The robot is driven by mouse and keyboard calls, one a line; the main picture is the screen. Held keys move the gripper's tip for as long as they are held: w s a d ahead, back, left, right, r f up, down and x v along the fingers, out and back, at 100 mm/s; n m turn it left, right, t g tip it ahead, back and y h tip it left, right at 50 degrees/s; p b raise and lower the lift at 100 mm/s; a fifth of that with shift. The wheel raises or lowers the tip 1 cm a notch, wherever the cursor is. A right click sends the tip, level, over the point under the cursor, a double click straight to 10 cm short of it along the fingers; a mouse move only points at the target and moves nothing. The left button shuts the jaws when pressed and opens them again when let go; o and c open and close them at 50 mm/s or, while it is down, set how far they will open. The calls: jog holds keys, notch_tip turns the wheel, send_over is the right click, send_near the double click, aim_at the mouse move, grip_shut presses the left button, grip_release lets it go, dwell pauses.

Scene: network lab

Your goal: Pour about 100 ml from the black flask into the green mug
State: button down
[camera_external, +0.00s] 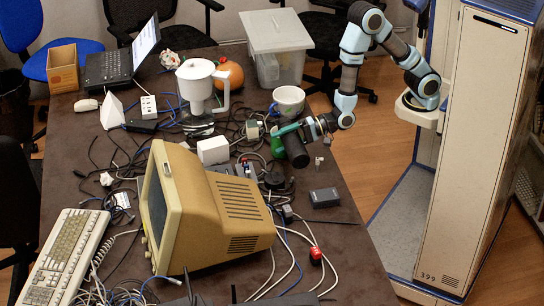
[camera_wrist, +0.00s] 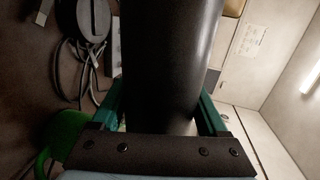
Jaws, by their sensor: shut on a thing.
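The black flask (camera_external: 296,151) is a dark cylinder held at the table's right side, leaning slightly in the external view. My gripper (camera_external: 288,131), with teal fingers, is shut around it. In the wrist view the flask (camera_wrist: 170,50) fills the middle, between the fingers of my gripper (camera_wrist: 163,112). The green mug (camera_external: 277,146) shows just left of the flask, partly hidden by the flask and gripper. A green rounded shape, likely the mug (camera_wrist: 62,138), is at the lower left of the wrist view. The contents of flask and mug are hidden.
A beige monitor (camera_external: 205,210) stands in front, left of the flask. Tangled cables, a white box (camera_external: 213,151) and a small black box (camera_external: 324,197) lie nearby. A tall cabinet (camera_external: 468,150) is to the right.

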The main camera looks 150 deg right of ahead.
jog(key=shift+w+a+f+n+g+p, duration=0.15)
jog(key=shift+a+f+n+p, duration=0.05)
jog(key=shift+f+n+p, duration=0.2)
jog(key=shift+w+a+f+n+g+p, duration=0.2)
jog(key=shift+f+n+p, duration=0.15)
jog(key=shift+n, duration=0.15)
jog(key=shift+d+f+n+h+b, duration=0.1)
jog(key=shift+f+n+h+b, duration=0.4)
jog(key=shift+f+n, duration=0.15)
jog(key=shift+s, duration=0.1)
jog(key=shift+f, duration=0.2)
dwell(0.6)
